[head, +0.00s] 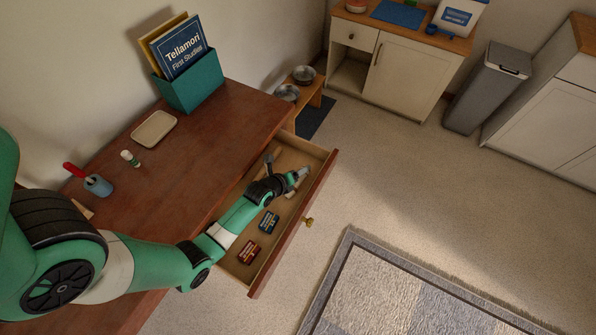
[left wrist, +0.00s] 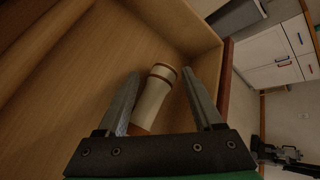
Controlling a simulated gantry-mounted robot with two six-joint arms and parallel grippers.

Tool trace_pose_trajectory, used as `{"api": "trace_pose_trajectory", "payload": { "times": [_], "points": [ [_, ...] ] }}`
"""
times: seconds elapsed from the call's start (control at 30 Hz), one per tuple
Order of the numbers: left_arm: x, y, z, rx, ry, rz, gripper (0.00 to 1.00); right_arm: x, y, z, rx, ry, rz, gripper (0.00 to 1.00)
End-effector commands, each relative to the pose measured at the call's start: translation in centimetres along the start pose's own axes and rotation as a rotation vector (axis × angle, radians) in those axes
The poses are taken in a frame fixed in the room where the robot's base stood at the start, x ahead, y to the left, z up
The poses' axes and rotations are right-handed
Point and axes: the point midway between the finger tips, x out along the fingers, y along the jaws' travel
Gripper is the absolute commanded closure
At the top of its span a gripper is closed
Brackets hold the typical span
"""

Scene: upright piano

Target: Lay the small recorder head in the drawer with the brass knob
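The drawer (head: 318,190) under the wooden top is pulled out and has a brass knob (head: 309,221) on its front. The recorder head, a short cream cylinder with brown bands, lies in the far part of the drawer, in the left wrist view (left wrist: 153,103). My left gripper (head: 286,166) reaches down into the drawer. Its fingers also show in the left wrist view (left wrist: 163,84), spread on either side of the recorder head with a gap, at least on the right. A dark mechanical shape (left wrist: 285,156) at the right edge looks like my right gripper; its fingers are unclear.
A red box (head: 249,252) and a dark blue box (head: 269,222) lie in the drawer's near part. Open floor lies right of the drawer.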

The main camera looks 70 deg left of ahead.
Motion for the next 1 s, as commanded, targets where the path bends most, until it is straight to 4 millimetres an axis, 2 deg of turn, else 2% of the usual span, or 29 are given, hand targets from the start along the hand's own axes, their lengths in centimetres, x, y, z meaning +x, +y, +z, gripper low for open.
{"api": "trace_pose_trajectory", "payload": {
  "times": [0.3,0.4,0.47,0.8,1.0],
  "points": [
    [-0.1,0.0,0.0,0.0,0.0,0.0,0.23,0.0,0.0,0.0,0.0,0.0,0.0,0.26],
    [-0.7,-0.1,0.1,0.0,0.0,0.001,0.23,0.4,0.0,-0.3,0.0,0.0,0.0,0.26],
    [-1.6,-0.1,0.1,0.0,0.0,0.0,0.23,0.8,0.0,-0.7,0.0,0.0,0.0,0.26],
    [-9.4,-0.2,0.2,0.0,0.001,0.001,0.23,3.2,0.0,-3.0,0.0,0.0,0.0,0.26],
    [-11.5,-0.1,0.1,-0.001,0.0,0.0,0.23,3.6,0.0,-3.3,0.0,0.0,0.0,0.26]
  ]
}}
